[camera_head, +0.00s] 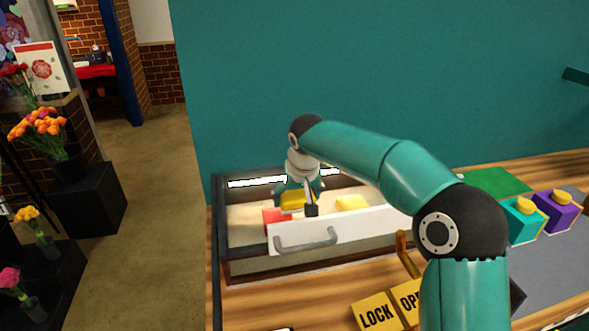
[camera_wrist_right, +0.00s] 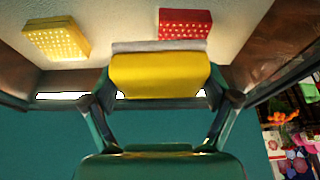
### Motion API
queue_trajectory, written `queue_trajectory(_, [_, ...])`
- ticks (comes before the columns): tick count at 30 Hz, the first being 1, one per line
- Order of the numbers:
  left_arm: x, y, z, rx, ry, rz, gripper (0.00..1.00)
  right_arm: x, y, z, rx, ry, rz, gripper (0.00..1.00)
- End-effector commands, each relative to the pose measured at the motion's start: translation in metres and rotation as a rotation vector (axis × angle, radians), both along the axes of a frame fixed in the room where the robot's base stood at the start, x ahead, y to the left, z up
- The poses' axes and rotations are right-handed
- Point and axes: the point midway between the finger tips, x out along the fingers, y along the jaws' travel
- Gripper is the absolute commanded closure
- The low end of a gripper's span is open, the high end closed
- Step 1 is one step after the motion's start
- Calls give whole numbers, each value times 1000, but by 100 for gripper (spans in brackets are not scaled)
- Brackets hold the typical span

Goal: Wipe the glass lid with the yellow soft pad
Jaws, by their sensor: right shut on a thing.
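My right gripper (camera_head: 297,200) is over the wood-framed case on the bench, pointing down. It is shut on a yellow pad (camera_wrist_right: 155,75), which has a grey layer along its far edge. The same yellow pad shows small between the fingers in the head view (camera_head: 293,199). I cannot tell whether the pad touches a surface. The case (camera_head: 245,268) has a dark frame and a pale inside. I cannot clearly make out a glass lid; white glare strips (camera_head: 256,182) lie along the case's back edge. My left gripper is not in view.
A red dotted block (camera_wrist_right: 185,23) and a yellow dotted block (camera_wrist_right: 57,39) lie in the case. A white panel with a grey handle (camera_head: 306,240) crosses its front. LOCK (camera_head: 376,312) and OPEN blocks stand in front. Teal (camera_head: 522,222) and purple (camera_head: 558,212) boxes are right.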

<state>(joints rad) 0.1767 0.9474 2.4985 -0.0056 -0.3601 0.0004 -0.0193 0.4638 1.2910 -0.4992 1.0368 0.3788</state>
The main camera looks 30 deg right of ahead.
Motion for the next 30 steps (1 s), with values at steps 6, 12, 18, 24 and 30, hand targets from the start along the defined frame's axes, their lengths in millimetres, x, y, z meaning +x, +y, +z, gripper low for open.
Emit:
queue_trajectory(6, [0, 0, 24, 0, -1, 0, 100, -3, -5, 33, 1, 0, -8, 51])
queue_trajectory(12, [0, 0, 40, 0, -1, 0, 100, -3, -8, 51, 1, 0, -13, 51])
queue_trajectory(18, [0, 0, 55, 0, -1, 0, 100, -5, -10, 70, 1, 0, -16, 51])
queue_trajectory(24, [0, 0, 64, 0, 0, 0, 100, -5, -11, 80, 1, 0, -18, 51])
queue_trajectory(30, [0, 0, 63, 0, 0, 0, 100, -5, -11, 80, 1, 0, -18, 51])
